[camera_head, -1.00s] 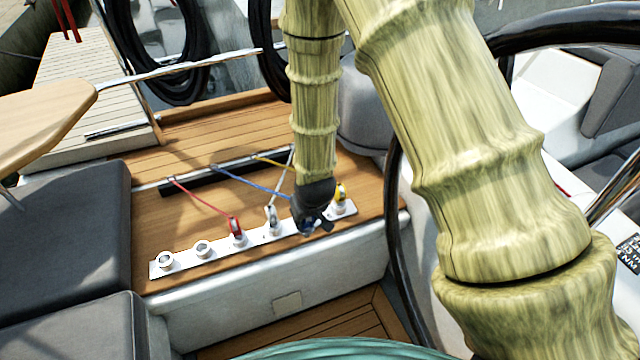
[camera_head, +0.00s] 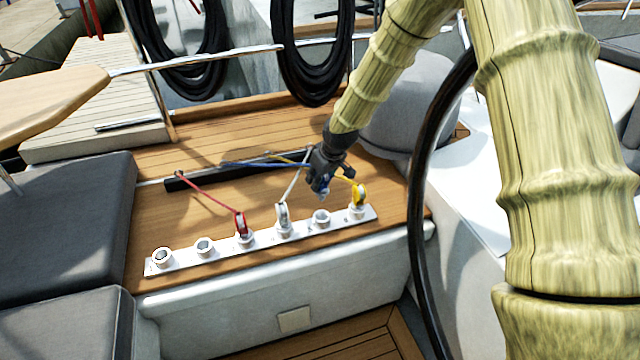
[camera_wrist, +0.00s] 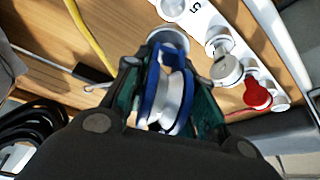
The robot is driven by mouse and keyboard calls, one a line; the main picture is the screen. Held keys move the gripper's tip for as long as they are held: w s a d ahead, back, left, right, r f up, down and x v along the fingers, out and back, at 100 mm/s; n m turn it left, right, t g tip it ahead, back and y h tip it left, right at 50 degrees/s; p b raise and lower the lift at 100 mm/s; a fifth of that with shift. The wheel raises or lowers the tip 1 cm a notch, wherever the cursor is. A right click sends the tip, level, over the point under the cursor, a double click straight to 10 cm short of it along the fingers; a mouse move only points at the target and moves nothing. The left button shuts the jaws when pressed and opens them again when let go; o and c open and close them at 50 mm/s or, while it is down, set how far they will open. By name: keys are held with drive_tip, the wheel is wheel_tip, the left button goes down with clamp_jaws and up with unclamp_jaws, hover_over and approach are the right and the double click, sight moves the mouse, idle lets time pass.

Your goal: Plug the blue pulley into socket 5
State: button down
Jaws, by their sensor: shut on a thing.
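The blue rope (camera_head: 262,165) runs left from the pulley to the deck rail.
A yellow pulley (camera_head: 360,196), a silver pulley (camera_head: 283,217) and a red pulley (camera_head: 241,226) sit on the white strip (camera_head: 180,264). Two empty sockets are at its left end. The yellow rope (camera_wrist: 88,38) passes near the gripper. A black wheel rim (camera_head: 414,200) stands at right.

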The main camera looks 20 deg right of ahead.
sight(319, 192)
drive_tip(key=shift+f+b, duration=2.05)
drive_tip(key=shift+f, duration=0.8)
drive_tip(key=shift+p, duration=0.55)
drive_tip(key=shift+f+b, duration=1)
drive_tip(key=shift+f, duration=1.5)
drive_tip(key=c, duration=1.1)
unclamp_jaws()
drive_tip(key=shift+s, duration=0.1)
drive_tip(key=v, duration=1.2)
drive_tip(key=shift+f, duration=0.1)
